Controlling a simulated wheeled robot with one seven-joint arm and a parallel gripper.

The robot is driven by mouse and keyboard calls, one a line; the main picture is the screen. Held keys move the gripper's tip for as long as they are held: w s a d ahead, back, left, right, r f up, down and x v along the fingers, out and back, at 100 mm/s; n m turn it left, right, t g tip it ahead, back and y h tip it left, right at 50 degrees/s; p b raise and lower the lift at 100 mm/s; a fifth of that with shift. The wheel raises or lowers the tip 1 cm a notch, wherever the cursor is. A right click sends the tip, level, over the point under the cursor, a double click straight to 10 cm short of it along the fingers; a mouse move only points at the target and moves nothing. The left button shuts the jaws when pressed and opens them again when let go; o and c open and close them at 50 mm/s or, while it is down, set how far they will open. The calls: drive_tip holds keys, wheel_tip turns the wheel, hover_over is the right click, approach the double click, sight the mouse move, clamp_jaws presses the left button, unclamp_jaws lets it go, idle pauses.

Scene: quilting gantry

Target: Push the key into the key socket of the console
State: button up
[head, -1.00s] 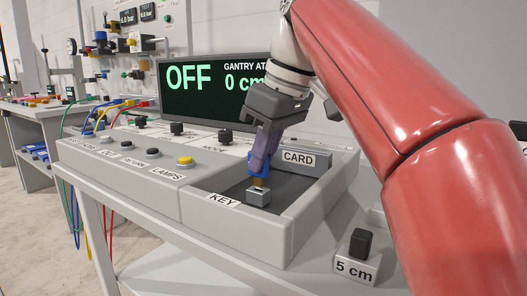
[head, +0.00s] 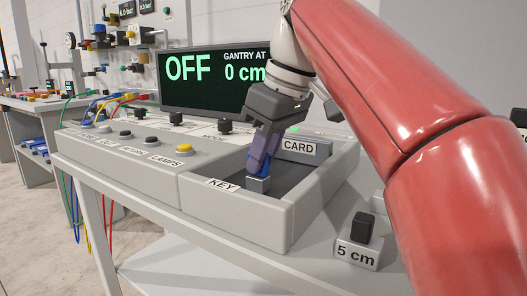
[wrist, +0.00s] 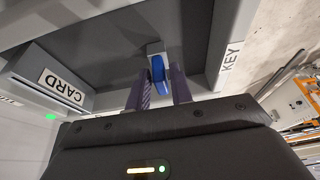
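The console (head: 290,222) is a grey desk unit with a recessed tray at its right end. The key socket (head: 258,185) is a small grey block in that tray, behind the KEY label; it also shows in the wrist view (wrist: 155,47). My gripper (head: 263,160) points down over the socket. In the head view the blue head of the key sits right down at the socket's top. Its shaft no longer shows, and the socket's inside is hidden.
A display (head: 205,85) behind the console reads OFF and 0 cm. A CARD block (head: 300,148) stands at the tray's back right. Knobs and a yellow button (head: 184,149) line the console to the left. A 5 cm block (head: 358,252) stands to the right.

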drive_tip(key=shift+o, duration=1.3)
drive_tip(key=p+v, duration=0.3)
drive_tip(key=v, duration=0.4)
drive_tip(key=shift+r, duration=0.35)
drive_tip(key=shift+s+d, duration=0.1)
drive_tip(key=shift+s, duration=0.05)
